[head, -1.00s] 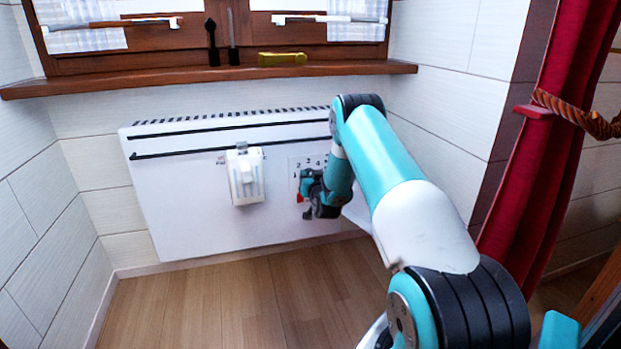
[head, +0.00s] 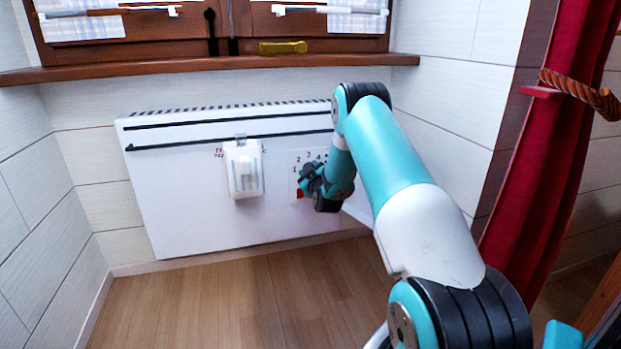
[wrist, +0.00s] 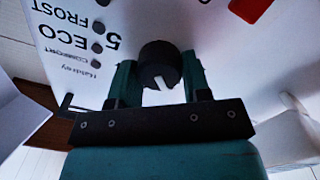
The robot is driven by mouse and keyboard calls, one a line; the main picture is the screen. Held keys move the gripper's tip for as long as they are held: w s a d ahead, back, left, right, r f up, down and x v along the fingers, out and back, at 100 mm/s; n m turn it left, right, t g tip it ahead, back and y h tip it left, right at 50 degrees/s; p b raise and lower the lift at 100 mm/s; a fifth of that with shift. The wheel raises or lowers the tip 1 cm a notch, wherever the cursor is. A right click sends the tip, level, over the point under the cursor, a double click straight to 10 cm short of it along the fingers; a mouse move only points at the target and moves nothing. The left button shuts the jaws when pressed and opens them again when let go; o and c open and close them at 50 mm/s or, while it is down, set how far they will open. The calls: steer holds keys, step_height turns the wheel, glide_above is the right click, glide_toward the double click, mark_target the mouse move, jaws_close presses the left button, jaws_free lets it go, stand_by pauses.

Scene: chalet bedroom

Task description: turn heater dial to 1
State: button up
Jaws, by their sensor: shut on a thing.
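The heater (head: 190,220) is a white wall panel under the window. Its round black dial (wrist: 160,58) has a short white mark, which sits at the dial's lower edge in the wrist view. My gripper (wrist: 160,75) is shut on the dial, one finger on each side. In the head view my gripper (head: 311,182) is at the heater's right part and hides the dial. The numbers 1 to 4 (head: 308,158) show around it there.
A white box (head: 243,170) hangs on the heater's front, left of my gripper. A red switch (wrist: 250,8) is near the dial. A wooden sill (head: 200,66) juts out above. A red curtain (head: 535,150) hangs at right. The wooden floor (head: 240,300) in front is clear.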

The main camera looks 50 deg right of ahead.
steer(key=shift+a+f+n+y+b, duration=0.1)
steer(key=shift+n+y+b, duration=0.05)
steer(key=shift+n+b, duration=1.95)
steer(key=shift+f+n+y+b, duration=0.15)
steer(key=shift+n+b, duration=1.4)
steer(key=shift+n, duration=0.95)
steer(key=shift+r, duration=0.15)
steer(key=shift+w, duration=0.1)
steer(key=o, duration=0.9)
